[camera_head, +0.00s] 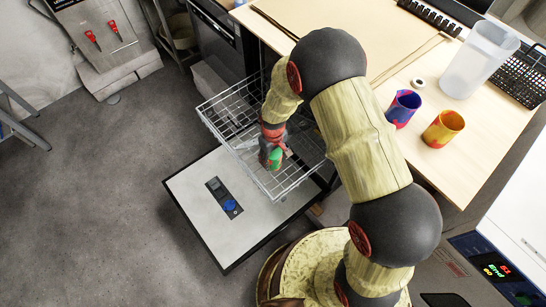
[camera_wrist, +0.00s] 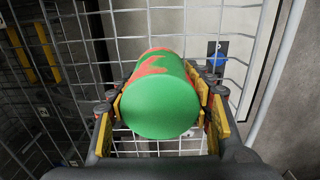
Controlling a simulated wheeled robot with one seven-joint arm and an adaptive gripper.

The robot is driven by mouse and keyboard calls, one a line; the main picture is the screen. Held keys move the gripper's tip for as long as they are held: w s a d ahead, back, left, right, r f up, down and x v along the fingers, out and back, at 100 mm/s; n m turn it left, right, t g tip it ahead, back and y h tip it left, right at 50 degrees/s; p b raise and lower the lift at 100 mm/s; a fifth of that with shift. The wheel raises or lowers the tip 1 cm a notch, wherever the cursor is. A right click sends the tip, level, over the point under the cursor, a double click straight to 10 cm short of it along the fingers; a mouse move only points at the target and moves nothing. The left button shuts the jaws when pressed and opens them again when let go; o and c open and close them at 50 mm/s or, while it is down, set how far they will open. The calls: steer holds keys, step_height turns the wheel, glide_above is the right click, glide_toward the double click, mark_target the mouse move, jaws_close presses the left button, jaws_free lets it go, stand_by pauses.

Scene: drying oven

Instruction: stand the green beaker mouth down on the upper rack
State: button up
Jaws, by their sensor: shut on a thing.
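The green beaker (camera_head: 275,159) has orange-red patches. In the wrist view the green beaker (camera_wrist: 160,105) turns its closed, flat green end to the camera, with its mouth hidden on the far side, towards the wires. My gripper (camera_wrist: 163,95) is shut on it, with a finger on each side. In the head view my gripper (camera_head: 272,145) is over the pulled-out upper wire rack (camera_head: 236,112), near its front part. The rack's wires also show behind the beaker in the wrist view (camera_wrist: 111,40). I cannot tell whether the beaker touches the wires.
The open oven door (camera_head: 190,190) with a small control panel lies below the rack. On the wooden table (camera_head: 480,150) stand a blue-purple cup (camera_head: 403,108), a yellow-red cup (camera_head: 442,129) and a clear container (camera_head: 478,62). The rack's left part is bare.

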steer(key=shift+f, duration=0.25)
stand_by(0.4)
steer(key=o, duration=1.2)
steer(key=shift+c, duration=0.2)
step_height(320, 180, up, 12)
steer(key=shift+f, duration=0.1)
